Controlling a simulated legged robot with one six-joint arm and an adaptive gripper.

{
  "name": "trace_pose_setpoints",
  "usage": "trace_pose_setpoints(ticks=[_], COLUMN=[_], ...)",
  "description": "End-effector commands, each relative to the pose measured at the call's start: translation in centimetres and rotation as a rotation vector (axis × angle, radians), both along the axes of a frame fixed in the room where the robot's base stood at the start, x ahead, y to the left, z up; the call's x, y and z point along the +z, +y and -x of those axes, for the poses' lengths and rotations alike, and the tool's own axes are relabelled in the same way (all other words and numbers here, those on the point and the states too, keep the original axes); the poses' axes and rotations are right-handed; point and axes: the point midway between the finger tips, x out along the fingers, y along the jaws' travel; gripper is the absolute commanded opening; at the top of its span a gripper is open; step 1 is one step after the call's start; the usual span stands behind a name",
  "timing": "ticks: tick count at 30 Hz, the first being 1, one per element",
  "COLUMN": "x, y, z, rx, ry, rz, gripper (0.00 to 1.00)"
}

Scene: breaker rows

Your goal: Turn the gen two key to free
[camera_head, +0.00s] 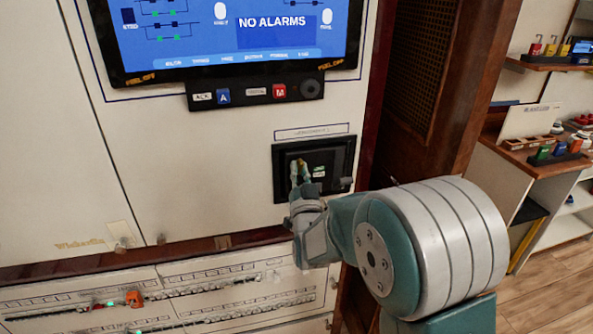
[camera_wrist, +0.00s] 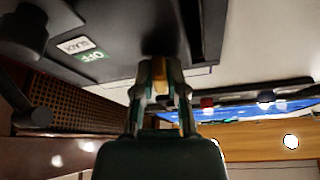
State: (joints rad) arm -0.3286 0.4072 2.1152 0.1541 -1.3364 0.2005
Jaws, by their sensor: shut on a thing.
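A black framed panel (camera_head: 281,160) is set in the pale cabinet front. It carries small green and white labels. My gripper (camera_head: 301,180) reaches the left part of this panel. In the wrist view my gripper (camera_wrist: 160,80) is shut on a narrow brass-coloured piece (camera_wrist: 159,70), which looks like a key at the panel face. The fingers hide most of it, so its turn position and any gen two or free marking cannot be read.
A screen (camera_head: 235,30) reading NO ALARMS hangs above, with a button strip (camera_head: 255,92) under it. A dark knob (camera_wrist: 22,30) stands out beside the labels in the wrist view. Breaker rows (camera_head: 130,305) run below. Wooden shelves (camera_head: 545,145) stand at the right.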

Motion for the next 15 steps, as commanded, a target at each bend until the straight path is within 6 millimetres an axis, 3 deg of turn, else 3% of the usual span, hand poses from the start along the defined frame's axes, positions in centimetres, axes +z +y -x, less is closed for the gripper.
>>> trace_pose_setpoints(ticks=[15], x=[-0.10], y=[-0.31], z=[-0.08], rx=[-0.007], ry=[-0.068], rz=[0.252], gripper=[0.00])
